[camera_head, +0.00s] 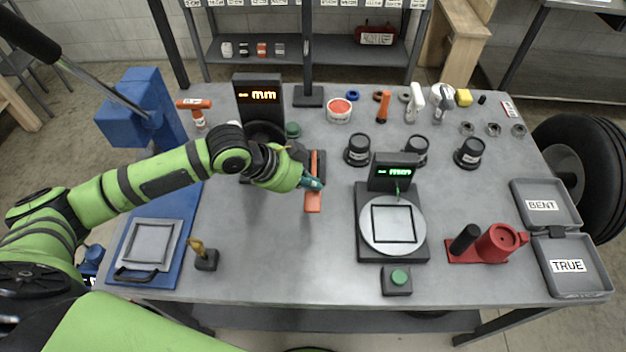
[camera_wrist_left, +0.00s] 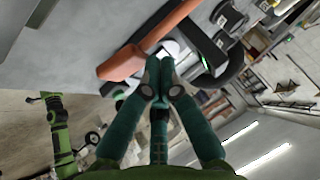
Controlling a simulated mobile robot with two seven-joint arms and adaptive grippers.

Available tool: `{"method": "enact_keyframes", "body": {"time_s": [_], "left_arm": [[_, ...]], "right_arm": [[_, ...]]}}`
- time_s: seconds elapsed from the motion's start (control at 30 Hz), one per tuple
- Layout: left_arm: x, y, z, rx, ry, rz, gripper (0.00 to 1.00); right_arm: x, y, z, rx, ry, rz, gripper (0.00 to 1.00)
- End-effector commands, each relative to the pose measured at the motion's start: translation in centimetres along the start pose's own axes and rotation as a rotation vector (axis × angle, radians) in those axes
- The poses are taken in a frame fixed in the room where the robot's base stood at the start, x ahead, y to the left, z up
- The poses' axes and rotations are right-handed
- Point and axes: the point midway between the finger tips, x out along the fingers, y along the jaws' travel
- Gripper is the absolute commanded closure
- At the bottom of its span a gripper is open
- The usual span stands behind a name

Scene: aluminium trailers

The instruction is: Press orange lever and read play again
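The orange lever (camera_head: 315,188) is a flat bar reaching toward the front from a dark fixture on the table. It also shows in the left wrist view (camera_wrist_left: 145,45). A black stand behind it has a display (camera_head: 263,96) with orange characters, a dash or dashes and "mm", no clear number. My left gripper (camera_head: 314,184) has its fingers together, empty, at the lever. In the left wrist view its teal fingertips (camera_wrist_left: 158,70) overlap the lever's edge; I cannot tell whether they touch it. My right gripper is not in view.
A gauge with a green display (camera_head: 394,172) and round plate stands right of the lever, with a green button (camera_head: 399,277) in front. Black cups, a red fixture (camera_head: 490,243) and grey trays (camera_head: 573,265) lie farther right. The table front centre is clear.

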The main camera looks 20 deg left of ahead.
Motion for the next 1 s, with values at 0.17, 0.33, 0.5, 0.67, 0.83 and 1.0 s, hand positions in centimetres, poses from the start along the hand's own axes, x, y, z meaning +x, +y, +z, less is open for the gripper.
{"method": "enact_keyframes", "body": {"time_s": [0.17,0.33,0.5,0.67,0.83,1.0], "left_arm": [[0.43,0.6,0.4,-0.006,-0.005,0.012,1.0],[0.63,0.86,0.56,-0.009,-0.007,0.017,1.0],[0.69,0.95,0.64,-0.011,-0.008,0.019,1.0],[0.71,0.95,0.67,-0.012,-0.008,0.019,1.0],[0.72,0.95,0.69,-0.013,-0.008,0.019,1.0],[0.44,0.75,0.51,-0.014,-0.009,0.019,1.0]], "right_arm": [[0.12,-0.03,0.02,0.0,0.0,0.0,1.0],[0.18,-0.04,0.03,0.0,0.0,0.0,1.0],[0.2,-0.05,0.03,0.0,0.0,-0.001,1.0],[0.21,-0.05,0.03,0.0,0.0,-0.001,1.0],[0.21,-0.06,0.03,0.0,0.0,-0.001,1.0],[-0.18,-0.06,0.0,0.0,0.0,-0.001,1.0]]}}
